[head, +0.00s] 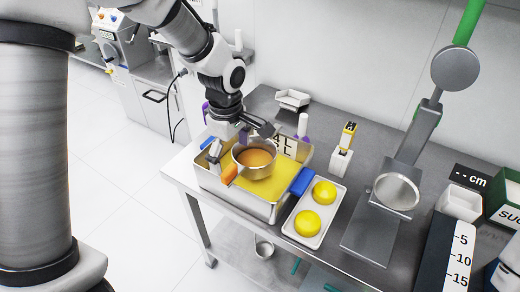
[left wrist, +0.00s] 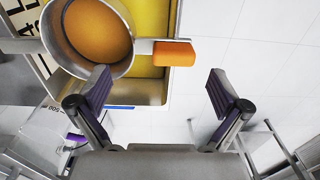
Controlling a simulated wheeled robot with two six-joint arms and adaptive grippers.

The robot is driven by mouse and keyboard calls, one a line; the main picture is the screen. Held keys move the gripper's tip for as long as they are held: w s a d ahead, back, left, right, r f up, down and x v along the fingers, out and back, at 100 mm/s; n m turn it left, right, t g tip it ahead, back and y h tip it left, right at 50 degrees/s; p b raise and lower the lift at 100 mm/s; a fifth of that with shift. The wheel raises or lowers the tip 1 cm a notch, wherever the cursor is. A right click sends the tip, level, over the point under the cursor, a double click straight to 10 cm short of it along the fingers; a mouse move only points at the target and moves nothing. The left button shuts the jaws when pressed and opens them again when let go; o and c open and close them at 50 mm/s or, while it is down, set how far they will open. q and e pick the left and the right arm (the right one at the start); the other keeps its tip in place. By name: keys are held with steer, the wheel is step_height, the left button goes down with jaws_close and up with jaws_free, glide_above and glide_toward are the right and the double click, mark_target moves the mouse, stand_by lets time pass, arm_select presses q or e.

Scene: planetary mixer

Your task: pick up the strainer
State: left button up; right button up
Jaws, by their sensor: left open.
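The strainer (head: 257,159) is a round metal bowl with an orange-brown inside and an orange handle (head: 230,173). It sits over a metal tray with a yellow inside (head: 272,210). In the left wrist view the strainer (left wrist: 88,33) is at the upper left, its orange handle (left wrist: 174,54) pointing right. My left gripper (head: 243,139) is open and empty, close to the strainer. In the left wrist view, the handle lies ahead of the gap between the fingers (left wrist: 160,80); I cannot tell whether anything touches. My right gripper is not in view.
A white tray (head: 326,230) with two yellow round items stands right of the metal tray. A grey stand (head: 371,235) with a round dish (head: 397,191) is farther right. A yellow-topped white item (head: 343,150) stands behind. White floor is free at the left.

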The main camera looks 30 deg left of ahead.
mark_target(233, 176)
arm_select(q)
steer(key=shift+s+f, duration=0.65)
steer(key=shift+f, duration=0.3)
steer(key=f, duration=0.2)
steer(key=w+f, duration=0.1)
steer(key=f, duration=0.2)
steer(key=shift+w+d+f, duration=0.1)
steer(key=shift+f, duration=0.05)
steer(key=shift+s, duration=0.2)
steer(key=c, duration=1.3)
